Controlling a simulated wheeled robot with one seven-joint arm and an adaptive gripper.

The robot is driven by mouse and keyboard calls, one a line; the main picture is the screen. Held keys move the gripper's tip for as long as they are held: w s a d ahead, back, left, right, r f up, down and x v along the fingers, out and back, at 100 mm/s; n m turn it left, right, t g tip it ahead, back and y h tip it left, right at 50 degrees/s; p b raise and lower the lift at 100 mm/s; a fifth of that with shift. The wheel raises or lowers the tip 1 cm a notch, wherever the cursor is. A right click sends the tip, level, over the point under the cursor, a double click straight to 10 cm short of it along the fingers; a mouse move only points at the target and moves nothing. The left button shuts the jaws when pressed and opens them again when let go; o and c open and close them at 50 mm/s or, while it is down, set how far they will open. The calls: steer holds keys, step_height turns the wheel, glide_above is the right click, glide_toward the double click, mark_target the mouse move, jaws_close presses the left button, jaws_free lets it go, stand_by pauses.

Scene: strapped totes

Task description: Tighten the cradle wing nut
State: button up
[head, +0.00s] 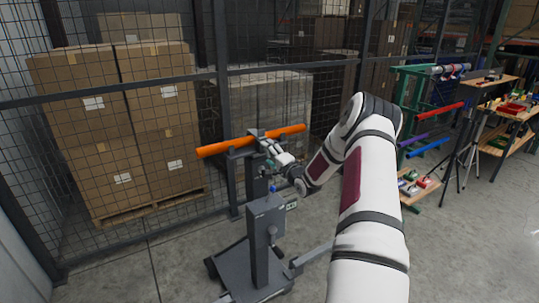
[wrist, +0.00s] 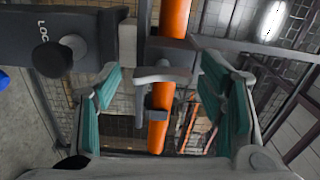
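An orange pipe (head: 222,148) lies across a grey stand (head: 265,225) in the head view. It runs up the middle of the wrist view (wrist: 174,18). A dark grey clamp crosses it there. A pale grey, curved, wing-like bar (wrist: 163,76), probably the cradle wing nut, lies in front of the pipe. My gripper (wrist: 160,68) is open, with its teal pads on either side of this bar and visible gaps. In the head view my gripper (head: 273,152) is beside the clamp, and the nut cannot be made out there.
A dark knob (wrist: 52,59) on a plate with partly visible lettering is left of my gripper. A mesh fence (head: 150,95) stands close behind the pipe, with stacked cartons (head: 75,95) beyond. A green rack (head: 398,115) and work tables are at right.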

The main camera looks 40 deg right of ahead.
steer(key=shift+s+r, duration=0.1)
steer(key=v, duration=1.1)
steer(key=shift+s, duration=0.4)
steer(key=w+a+r+n+g+y, duration=0.1)
steer(key=w+a+r+n+g, duration=0.45)
steer(key=a+r+n, duration=0.6)
steer(key=s+a+r+g+b, duration=0.15)
steer(key=a+r, duration=0.25)
steer(key=a, duration=0.5)
steer(key=s+a+r+n+g+y, duration=0.1)
steer(key=s+a+n, duration=0.3)
steer(key=s+a, duration=0.7)
steer(key=s+a+r+n+g+y+b, duration=0.1)
steer(key=s+a+r+n+g+y, duration=0.1)
steer(key=s+a, duration=0.9)
steer(key=s+n+g, duration=0.1)
steer(key=s+n, duration=0.1)
steer(key=s, duration=0.2)
steer(key=shift+s+a+r+g, duration=0.25)
steer(key=shift+s+a+g, duration=0.05)
steer(key=shift+s+g, duration=0.1)
